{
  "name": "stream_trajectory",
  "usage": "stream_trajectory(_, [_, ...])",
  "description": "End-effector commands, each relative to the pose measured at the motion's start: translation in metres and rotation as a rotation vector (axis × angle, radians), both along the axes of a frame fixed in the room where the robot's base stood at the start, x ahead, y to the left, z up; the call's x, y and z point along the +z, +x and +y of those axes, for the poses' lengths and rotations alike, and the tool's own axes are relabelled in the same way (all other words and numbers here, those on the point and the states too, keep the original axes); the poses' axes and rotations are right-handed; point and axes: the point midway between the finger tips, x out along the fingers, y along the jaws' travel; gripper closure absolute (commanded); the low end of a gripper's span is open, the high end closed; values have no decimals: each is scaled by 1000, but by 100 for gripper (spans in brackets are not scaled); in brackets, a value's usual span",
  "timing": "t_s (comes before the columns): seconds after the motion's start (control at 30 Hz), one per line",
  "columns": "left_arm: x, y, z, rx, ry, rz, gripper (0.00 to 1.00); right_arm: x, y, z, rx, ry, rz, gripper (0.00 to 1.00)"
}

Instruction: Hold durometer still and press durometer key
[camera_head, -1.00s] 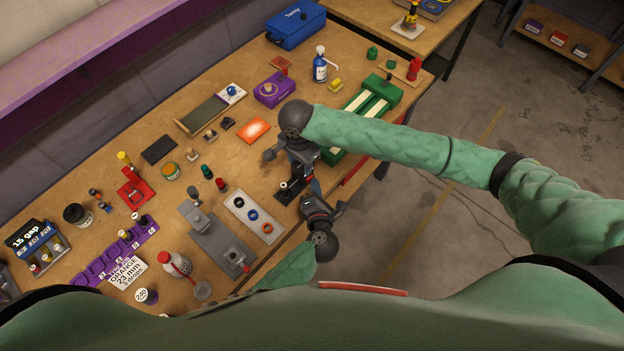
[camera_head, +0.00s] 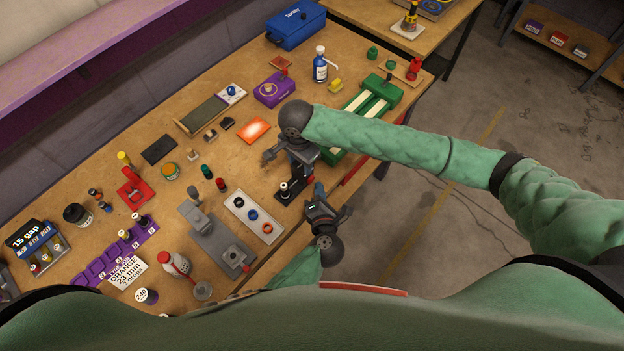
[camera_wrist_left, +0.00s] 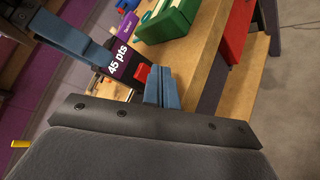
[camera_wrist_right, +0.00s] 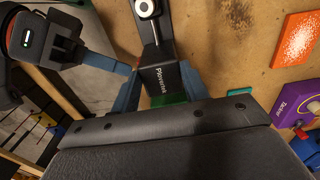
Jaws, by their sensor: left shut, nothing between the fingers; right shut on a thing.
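The durometer (camera_head: 290,190) is a black upright device near the bench's front edge. In the left wrist view its dark face (camera_wrist_left: 118,58) reads "45 pts", with a red key (camera_wrist_left: 141,73) beside it. My right gripper (camera_head: 279,158) is shut on the durometer; in the right wrist view its fingers (camera_wrist_right: 155,88) flank the black body. My left gripper (camera_head: 319,190) is shut and empty at the bench edge. Its closed blue-grey fingertips (camera_wrist_left: 161,80) appear right beside the red key; I cannot tell whether they touch. It also shows in the right wrist view (camera_wrist_right: 122,66).
A pale tray with coloured rings (camera_head: 253,216) and a grey fixture (camera_head: 215,238) stand left of the durometer. An orange-red plate (camera_head: 254,130) lies behind it, and a green vise-like block (camera_head: 378,95) to the right. Open floor lies beyond the front edge.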

Motion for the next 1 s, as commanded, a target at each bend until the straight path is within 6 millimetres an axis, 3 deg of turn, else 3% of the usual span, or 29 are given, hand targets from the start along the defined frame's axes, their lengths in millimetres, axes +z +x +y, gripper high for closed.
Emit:
stream_trajectory(0.43, [0,-4,-4,0,0,0,100,0,0,0,0,1,-1,100])
stream_trajectory(1.0, [0,-34,-35,0,-1,0,100,0,0,0,0,1,-1,100])
